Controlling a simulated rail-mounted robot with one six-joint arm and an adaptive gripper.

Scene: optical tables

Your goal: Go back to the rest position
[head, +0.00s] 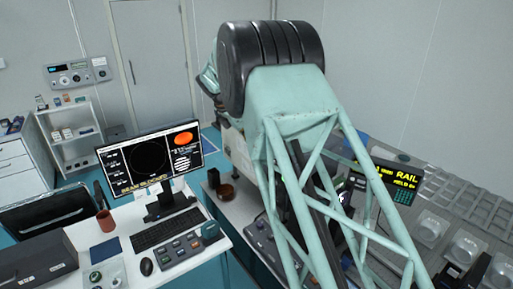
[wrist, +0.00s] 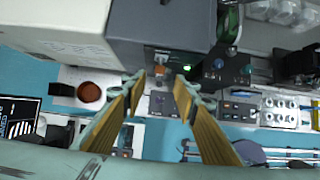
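My gripper (wrist: 163,90) shows in the wrist view with its two tan fingers spread apart. It is open, and nothing is held between the fingers. Below it is a bench with a grey instrument housing (wrist: 165,25) and a small panel with a green light and an orange part. In the head view my pale green lattice arm fills the middle and right, and the gripper is hidden behind it.
A desk with a monitor (head: 150,158), a keyboard (head: 166,230) and a reddish-brown cup (head: 105,220) stands at the left. A RAIL display (head: 393,180) and trays lie at the right. In the wrist view, a brown round dish (wrist: 90,92) and a control box (wrist: 240,107) flank the fingers.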

